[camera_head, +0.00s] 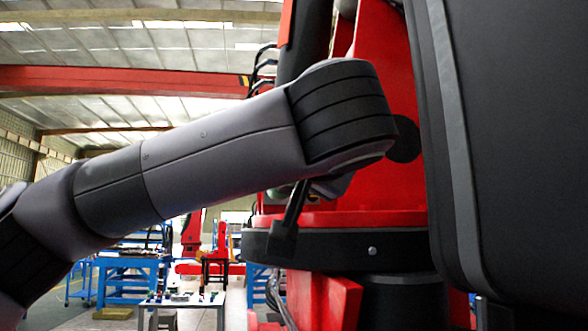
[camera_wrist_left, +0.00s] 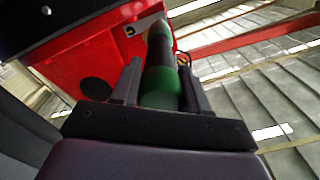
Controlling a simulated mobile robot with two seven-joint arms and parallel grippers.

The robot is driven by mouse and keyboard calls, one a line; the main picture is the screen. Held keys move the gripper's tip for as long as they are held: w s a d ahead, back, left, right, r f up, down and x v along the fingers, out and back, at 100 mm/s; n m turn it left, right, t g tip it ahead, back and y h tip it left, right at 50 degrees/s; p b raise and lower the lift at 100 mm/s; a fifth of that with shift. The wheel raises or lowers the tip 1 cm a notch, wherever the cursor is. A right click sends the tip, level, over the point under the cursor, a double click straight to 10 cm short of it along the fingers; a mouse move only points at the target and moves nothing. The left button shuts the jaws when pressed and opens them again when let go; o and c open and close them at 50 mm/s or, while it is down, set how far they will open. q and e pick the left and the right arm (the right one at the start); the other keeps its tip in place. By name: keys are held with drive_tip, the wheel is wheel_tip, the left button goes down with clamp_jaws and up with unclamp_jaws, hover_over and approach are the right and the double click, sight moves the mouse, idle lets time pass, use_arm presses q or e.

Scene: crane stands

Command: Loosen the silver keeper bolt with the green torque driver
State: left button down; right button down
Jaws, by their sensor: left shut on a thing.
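My left gripper (camera_wrist_left: 160,72) is shut on the green torque driver (camera_wrist_left: 161,88), which has a green body with a dark band. The driver points away from the wrist, and its far end lies in front of red and pale machine parts; I cannot tell whether it touches them. In the head view my left arm reaches in from the left and hides most of the gripper and the driver. A silver bolt (camera_head: 373,251) sits on the dark ring of the red crane, below and right of my wrist. A silver bolt head also shows at the wrist view's top left (camera_wrist_left: 46,11).
The red crane body (camera_head: 395,185) stands close behind my wrist, above the dark ring (camera_head: 330,250). A large dark panel (camera_head: 520,130) fills the right side. A white table (camera_head: 185,298) and blue benches (camera_head: 130,265) stand far back on the hall floor.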

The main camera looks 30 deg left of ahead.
sight(285, 191)
use_arm(q)
drive_tip(key=shift+r+p+x, duration=0.2)
drive_tip(key=shift+p+x, duration=0.95)
drive_tip(key=shift+x, duration=1.75)
drive_tip(key=shift+p+x, duration=0.7)
drive_tip(key=shift+x, duration=0.25)
idle(2.3)
